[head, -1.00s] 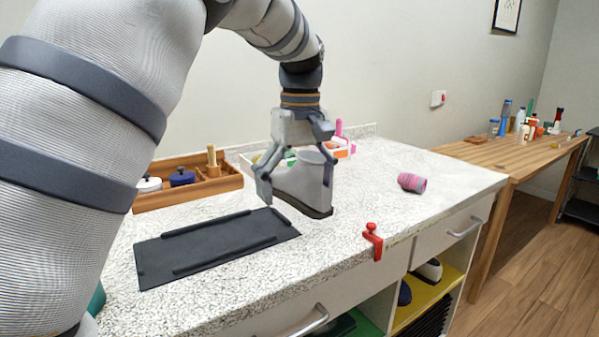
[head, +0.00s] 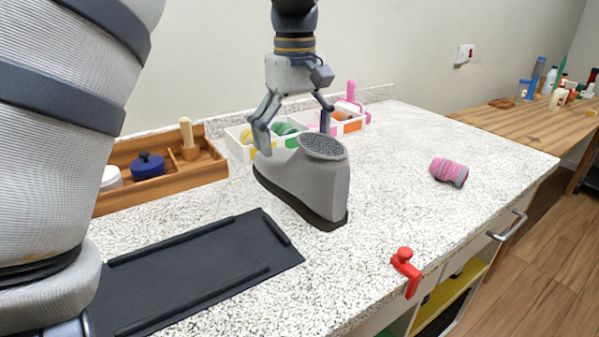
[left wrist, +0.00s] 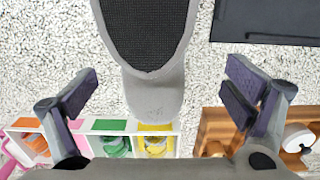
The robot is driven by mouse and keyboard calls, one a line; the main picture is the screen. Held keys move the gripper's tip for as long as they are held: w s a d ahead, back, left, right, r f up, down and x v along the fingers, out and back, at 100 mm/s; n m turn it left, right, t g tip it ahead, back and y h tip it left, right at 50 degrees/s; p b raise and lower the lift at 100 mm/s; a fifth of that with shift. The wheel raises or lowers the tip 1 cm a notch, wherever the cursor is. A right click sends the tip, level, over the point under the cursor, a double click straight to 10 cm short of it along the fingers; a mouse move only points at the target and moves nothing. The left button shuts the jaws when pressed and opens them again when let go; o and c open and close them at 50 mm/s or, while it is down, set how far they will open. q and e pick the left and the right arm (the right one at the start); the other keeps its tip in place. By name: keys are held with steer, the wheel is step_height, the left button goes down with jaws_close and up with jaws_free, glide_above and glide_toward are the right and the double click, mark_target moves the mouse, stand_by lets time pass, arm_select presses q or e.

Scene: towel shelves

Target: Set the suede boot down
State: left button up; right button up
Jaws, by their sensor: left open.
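The suede boot (head: 305,180) is grey with a dark sole and stands upright on the speckled countertop (head: 390,220), beside the black tray. In the left wrist view the boot (left wrist: 155,90) shows its dark opening from above, between and beyond the fingers. My left gripper (head: 293,125) is open, just above and behind the boot, with its fingers spread. It also shows in the left wrist view (left wrist: 160,95) with nothing between its pads. My right gripper is not in view.
A black tray (head: 160,262) lies left of the boot. A wooden box (head: 205,168) and a white divided organizer (head: 238,145) stand behind. A pink striped roll (head: 449,171) lies to the right, and a red clamp (head: 406,268) sits at the front edge. The counter between them is clear.

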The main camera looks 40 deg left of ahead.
arm_select(q)
steer(key=f, duration=0.4)
steer(key=w+f, duration=0.1)
steer(key=f, duration=0.2)
steer(key=shift+d, duration=0.2)
steer(key=shift+r, duration=0.1)
steer(key=shift+s, duration=0.1)
steer(key=shift+c, duration=0.5)
steer(key=c, duration=1.6)
